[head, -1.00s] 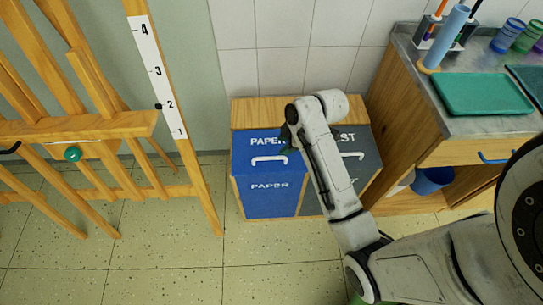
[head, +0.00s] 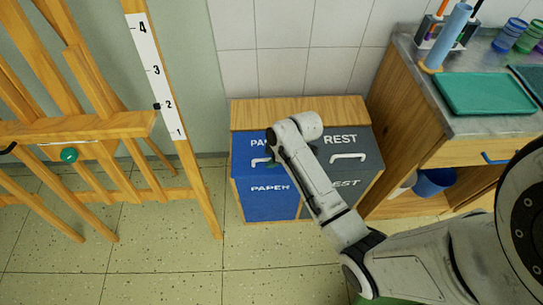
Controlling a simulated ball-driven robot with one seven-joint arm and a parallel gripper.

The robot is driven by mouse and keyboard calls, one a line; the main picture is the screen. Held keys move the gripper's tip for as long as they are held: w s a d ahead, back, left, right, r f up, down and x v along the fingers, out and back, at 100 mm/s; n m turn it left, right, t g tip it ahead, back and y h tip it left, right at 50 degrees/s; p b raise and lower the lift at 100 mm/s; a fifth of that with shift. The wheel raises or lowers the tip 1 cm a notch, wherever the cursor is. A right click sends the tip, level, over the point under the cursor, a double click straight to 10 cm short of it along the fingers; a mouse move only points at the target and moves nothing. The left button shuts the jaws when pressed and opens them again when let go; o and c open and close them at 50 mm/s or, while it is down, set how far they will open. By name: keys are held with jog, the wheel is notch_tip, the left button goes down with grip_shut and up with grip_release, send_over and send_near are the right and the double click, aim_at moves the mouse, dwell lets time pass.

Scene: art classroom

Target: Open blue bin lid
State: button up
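The blue bin (head: 266,203), lettered PAPER, stands in a wooden cabinet against the tiled wall. Its blue lid (head: 241,152) looks shut, and part of its white handle (head: 259,161) shows at the left of my wrist. My arm reaches in from the lower right, and its wrist covers the right part of the lid. My gripper (head: 272,152) is over the lid near the handle. Only a small dark part of it shows. Its fingers are hidden behind the wrist, so I cannot tell whether they touch the handle.
A grey REST bin (head: 357,160) with a white handle sits right beside the blue one. A wooden easel (head: 90,130) stands at the left. A counter (head: 411,62) with a green tray (head: 484,93) is at the right. The floor in front is clear.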

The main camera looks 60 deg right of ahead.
jog(key=shift+c, duration=0.4)
grip_shut()
